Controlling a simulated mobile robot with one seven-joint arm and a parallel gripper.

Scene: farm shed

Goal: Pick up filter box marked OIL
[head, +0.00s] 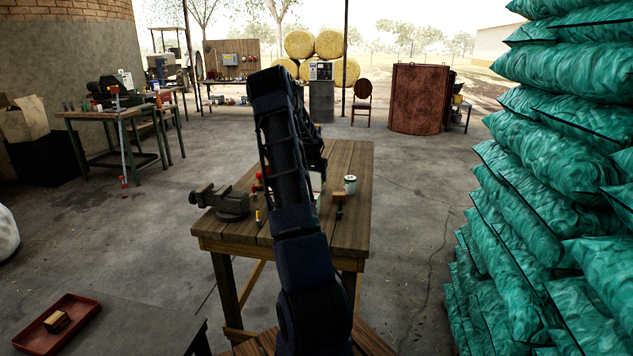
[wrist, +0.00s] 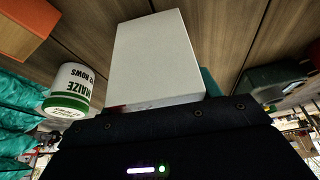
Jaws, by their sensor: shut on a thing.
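A plain white box (wrist: 150,58) fills the upper middle of the wrist view, right at the front edge of my gripper (wrist: 162,106). My gripper is shut on this box. No OIL marking shows on the face turned to the camera; its other faces are hidden or cut off by the gripper body. In the head view my arm covers most of the gripper, and only a sliver of white (head: 317,199) shows beside the arm over the wooden workbench (head: 350,235).
A white can with a green band (wrist: 69,92), lettered MAIZE, stands close beside the box; it also shows in the head view (head: 350,184). A vise (head: 228,203) sits at the bench's left. A brush-like tool (head: 339,203) lies near the can. Stacked green sacks (head: 560,200) rise at right.

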